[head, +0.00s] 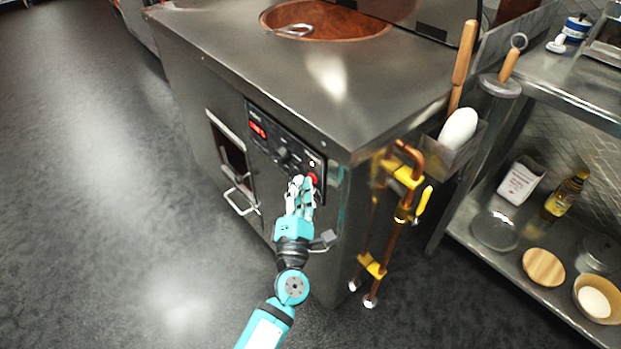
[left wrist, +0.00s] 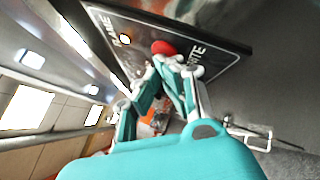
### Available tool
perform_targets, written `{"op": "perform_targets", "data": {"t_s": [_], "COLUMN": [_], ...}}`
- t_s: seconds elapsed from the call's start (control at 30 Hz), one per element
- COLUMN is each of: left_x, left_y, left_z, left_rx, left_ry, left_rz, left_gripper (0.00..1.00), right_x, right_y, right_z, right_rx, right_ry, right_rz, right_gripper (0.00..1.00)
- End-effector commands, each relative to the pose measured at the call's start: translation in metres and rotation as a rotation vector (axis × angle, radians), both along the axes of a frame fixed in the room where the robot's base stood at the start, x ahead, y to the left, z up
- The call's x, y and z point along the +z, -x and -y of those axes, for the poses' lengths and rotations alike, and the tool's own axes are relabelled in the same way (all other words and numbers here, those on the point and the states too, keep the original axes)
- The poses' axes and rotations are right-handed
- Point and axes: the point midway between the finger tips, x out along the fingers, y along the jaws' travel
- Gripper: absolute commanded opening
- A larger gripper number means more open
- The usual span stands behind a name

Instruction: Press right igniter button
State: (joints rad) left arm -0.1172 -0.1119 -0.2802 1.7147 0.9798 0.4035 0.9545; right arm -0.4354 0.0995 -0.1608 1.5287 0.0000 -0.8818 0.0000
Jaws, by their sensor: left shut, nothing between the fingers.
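The red igniter button (head: 313,178) sits at the right end of the black control panel (head: 267,142) on the front of the steel tandoor. In the left wrist view the red button (left wrist: 162,47) shows beside partly hidden white lettering that ends in "ITE". My left gripper (head: 299,183) is shut and empty, with its fingertips right at the button, partly overlapping the panel's right end. In the left wrist view the fingertips (left wrist: 160,68) are just below the button. I cannot tell whether they touch it. My right gripper is not in view.
A red display (head: 257,130) and a dark knob (head: 282,155) are on the panel, left of the button. A metal handle (head: 242,203) sticks out at lower left. Copper gas pipes with yellow fittings (head: 403,177) stand to the right. Open floor (head: 110,200) lies at left.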

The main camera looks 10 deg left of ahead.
Motion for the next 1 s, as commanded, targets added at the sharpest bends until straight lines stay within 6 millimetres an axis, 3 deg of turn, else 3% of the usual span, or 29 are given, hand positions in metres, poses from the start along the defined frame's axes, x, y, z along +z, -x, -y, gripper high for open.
{"op": "perform_targets", "data": {"t_s": [0.37,0.67,0.83,1.0], "left_x": [0.001,0.0,0.0,0.0], "left_y": [0.013,0.014,0.025,0.039], "left_z": [-0.009,-0.01,-0.019,-0.03], "left_rx": [-0.001,0.0,0.0,0.0], "left_ry": [0.0,0.0,-0.002,-0.002], "left_rz": [0.001,0.0,-0.001,-0.001], "left_gripper": [0.0,0.0,0.0,0.0], "right_x": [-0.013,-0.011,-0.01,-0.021], "right_y": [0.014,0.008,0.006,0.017], "right_z": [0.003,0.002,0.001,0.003], "right_rx": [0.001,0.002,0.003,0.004], "right_ry": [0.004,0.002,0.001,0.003], "right_rz": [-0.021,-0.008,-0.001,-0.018], "right_gripper": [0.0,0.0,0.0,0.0]}}
